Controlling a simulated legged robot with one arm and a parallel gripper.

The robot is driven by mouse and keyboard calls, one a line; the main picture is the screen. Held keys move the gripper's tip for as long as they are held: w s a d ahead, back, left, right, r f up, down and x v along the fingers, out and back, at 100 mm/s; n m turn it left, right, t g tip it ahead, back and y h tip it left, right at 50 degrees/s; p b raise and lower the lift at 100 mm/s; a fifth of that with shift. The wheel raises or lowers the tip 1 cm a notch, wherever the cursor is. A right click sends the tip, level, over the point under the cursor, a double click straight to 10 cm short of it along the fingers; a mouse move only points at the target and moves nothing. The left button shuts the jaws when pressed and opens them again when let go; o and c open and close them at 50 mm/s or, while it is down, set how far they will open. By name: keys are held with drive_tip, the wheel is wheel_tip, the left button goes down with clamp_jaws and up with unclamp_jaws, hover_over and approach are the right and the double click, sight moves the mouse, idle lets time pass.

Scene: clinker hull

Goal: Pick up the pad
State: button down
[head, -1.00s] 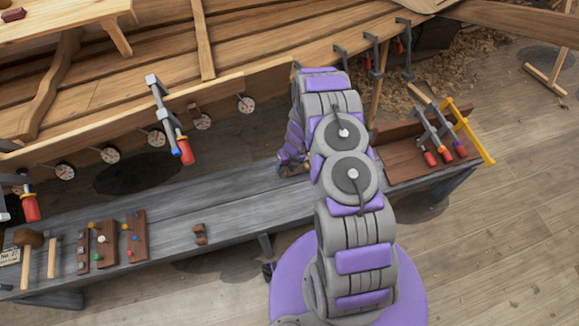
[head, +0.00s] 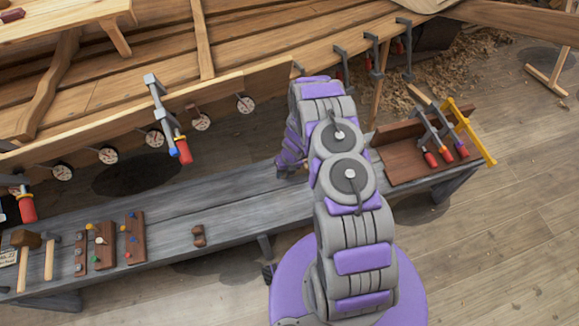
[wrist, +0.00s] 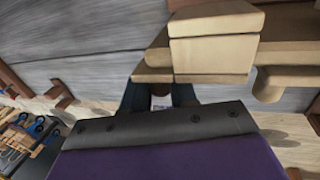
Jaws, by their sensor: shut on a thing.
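In the wrist view my gripper (wrist: 158,98) shows as two dark fingers beyond the grey and purple housing. They are shut on a stepped, light tan wooden piece (wrist: 212,52), which appears to be the pad. It fills the upper middle of that view and hides the fingertips, so the exact contact is not visible. In the head view my gripper (head: 287,168) is at the far edge of the grey bench, largely behind my arm; the pad cannot be made out there.
The grey bench (head: 235,205) runs below the planked hull (head: 280,72). A small brown block (head: 198,236) lies on its middle. Mallets and peg boards (head: 105,248) stand left; a brown tray (head: 400,170) with red-handled clamps is right. Clamps (head: 166,115) hang from the hull.

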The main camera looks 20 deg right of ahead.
idle(0.3)
drive_tip(key=shift+s+r+p, duration=0.15)
drive_tip(key=shift+r+p, duration=0.15)
drive_tip(key=shift+r, duration=0.15)
wheel_tip(320, 180, up, 6)
drive_tip(key=shift+r+p, duration=0.2)
drive_tip(key=shift+p, duration=0.8)
drive_tip(key=s, duration=1.9)
drive_tip(key=shift+s, duration=0.2)
